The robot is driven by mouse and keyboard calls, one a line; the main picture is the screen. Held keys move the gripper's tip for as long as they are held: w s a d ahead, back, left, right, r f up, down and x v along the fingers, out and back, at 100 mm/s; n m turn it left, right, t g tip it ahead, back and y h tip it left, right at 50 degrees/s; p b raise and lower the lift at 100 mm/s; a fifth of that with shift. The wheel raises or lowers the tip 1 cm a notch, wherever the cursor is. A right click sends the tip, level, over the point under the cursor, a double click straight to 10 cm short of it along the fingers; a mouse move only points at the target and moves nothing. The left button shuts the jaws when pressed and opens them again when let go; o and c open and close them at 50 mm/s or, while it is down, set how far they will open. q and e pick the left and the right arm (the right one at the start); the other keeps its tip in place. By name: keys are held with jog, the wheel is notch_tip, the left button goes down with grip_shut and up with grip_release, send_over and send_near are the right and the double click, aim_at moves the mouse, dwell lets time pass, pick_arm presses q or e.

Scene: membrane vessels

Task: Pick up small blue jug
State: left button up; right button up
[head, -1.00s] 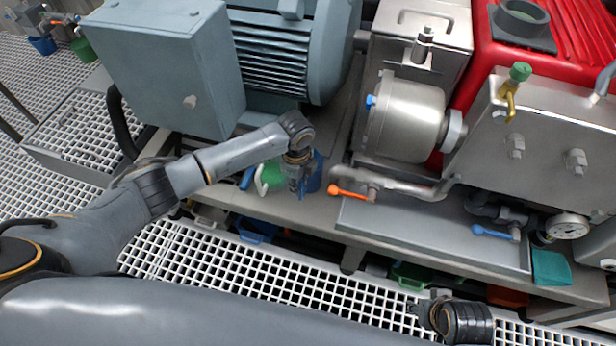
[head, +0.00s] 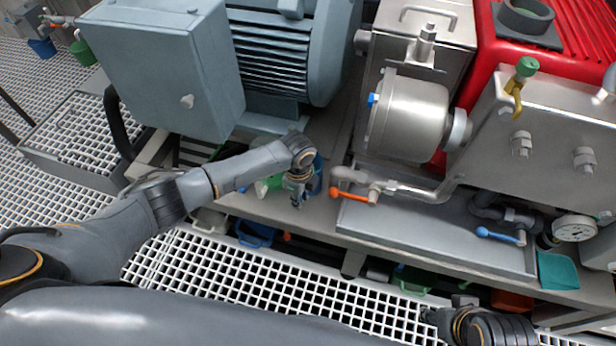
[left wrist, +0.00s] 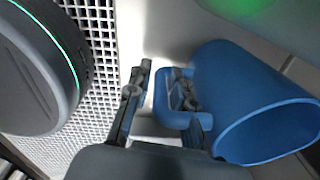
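The small blue jug (head: 318,178) stands on the metal ledge below the grey motor, largely hidden behind my left gripper (head: 297,196) in the head view. In the left wrist view the jug (left wrist: 245,90) is at the right, its round mouth at lower right and its handle facing my gripper. My left gripper (left wrist: 157,98) is open. One finger is on the near side of the handle and the other appears inside the handle loop. Contact cannot be told. My right gripper (head: 436,316) is low at the right, and its fingers are unclear.
A green jug (head: 268,185) is beside the blue one, to the left. An orange-handled valve (head: 350,194) is close on the right. Another blue container (head: 255,233) sits below the ledge. White grating (head: 240,275) lies in front.

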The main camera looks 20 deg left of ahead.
pick_arm(q)
grip_shut()
jog(key=shift+r, duration=0.2)
jog(key=shift+r, duration=0.25)
notch_tip(320, 180, up, 8)
jog(key=p, duration=0.3)
jog(key=shift+r, duration=0.6)
pick_arm(e)
jog(key=s+x, duration=0.1)
jog(key=x, duration=0.9)
jog(key=shift+s+a+f+g, duration=0.15)
jog(key=shift+s+f+g, duration=0.15)
jog(key=shift+f, duration=0.3)
